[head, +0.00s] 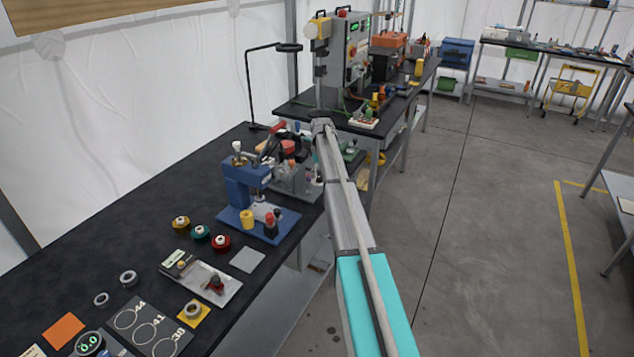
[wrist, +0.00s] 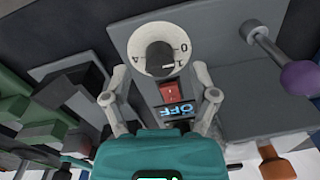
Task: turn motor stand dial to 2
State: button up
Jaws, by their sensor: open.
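In the wrist view a white round dial plate (wrist: 143,66) with a black knob (wrist: 159,56) sits on the grey motor stand (wrist: 235,100). The marks 0, 1 and 4 can be read on the plate; the knob's exact setting is hard to tell. Below it are a red switch (wrist: 172,92) and a display (wrist: 178,110) that reads OFF, upside down. My gripper (wrist: 160,78) is open, its two fingers spread to either side of the dial and switch, with nothing held. In the head view my arm reaches over the bench and largely hides the gripper and dial.
A purple ball on a metal lever (wrist: 300,77) stands to the right of the dial in the wrist view. In the head view a blue press (head: 240,185) stands left of my arm, and a grey control cabinet (head: 345,50) stands behind. The black bench (head: 110,240) is partly bare.

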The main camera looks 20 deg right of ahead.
jog(key=shift+f+b, duration=0.65)
jog(key=shift+f, duration=0.25)
grip_shut()
jog(key=shift+a, duration=0.4)
jog(key=shift+d, duration=0.2)
